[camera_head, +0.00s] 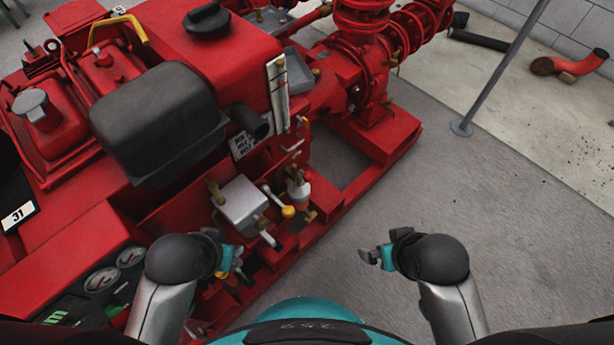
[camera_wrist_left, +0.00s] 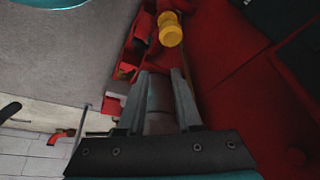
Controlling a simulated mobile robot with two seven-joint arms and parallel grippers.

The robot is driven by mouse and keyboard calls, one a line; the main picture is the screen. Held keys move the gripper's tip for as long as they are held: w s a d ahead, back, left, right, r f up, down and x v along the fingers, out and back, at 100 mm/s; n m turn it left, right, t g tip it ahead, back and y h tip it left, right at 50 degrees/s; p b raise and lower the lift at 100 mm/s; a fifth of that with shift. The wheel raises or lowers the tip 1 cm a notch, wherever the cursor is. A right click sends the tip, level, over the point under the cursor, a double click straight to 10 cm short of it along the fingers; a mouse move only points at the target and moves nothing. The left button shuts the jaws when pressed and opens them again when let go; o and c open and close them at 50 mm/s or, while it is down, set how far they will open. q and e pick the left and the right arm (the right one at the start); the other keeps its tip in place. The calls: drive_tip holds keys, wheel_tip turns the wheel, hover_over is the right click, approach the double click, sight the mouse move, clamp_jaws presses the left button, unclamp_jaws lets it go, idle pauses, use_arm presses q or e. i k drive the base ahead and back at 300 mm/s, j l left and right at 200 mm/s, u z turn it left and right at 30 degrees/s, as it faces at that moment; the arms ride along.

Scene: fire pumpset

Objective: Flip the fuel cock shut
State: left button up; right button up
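The red pumpset carries several small fittings near its fuel tank (camera_head: 245,50); I cannot tell for sure which is the fuel cock. A small brass-ended lever (camera_head: 293,146) sits below the tank's level gauge (camera_head: 278,92). A yellow-knobbed lever (camera_head: 288,211) projects beside a grey metal box (camera_head: 241,203). In the left wrist view a yellow knob (camera_wrist_left: 170,29) shows beyond the fingertips. My left gripper (camera_head: 226,262) is at the pumpset's near side, below the grey box; its fingers are apart in the left wrist view (camera_wrist_left: 157,78). My right gripper (camera_head: 371,257) hangs over bare floor, fingers unclear.
A black silencer (camera_head: 155,120) and gauges (camera_head: 101,280) stand at the left. The red base frame (camera_head: 335,205) runs along the near side.

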sight(304, 178)
drive_tip(key=k+l+u, duration=0.1)
drive_tip(key=l, duration=0.3)
drive_tip(key=k+l+u, duration=0.15)
drive_tip(key=l, duration=0.25)
drive_tip(key=k+l+u, duration=0.1)
drive_tip(key=l, duration=0.3)
drive_tip(key=k, duration=0.1)
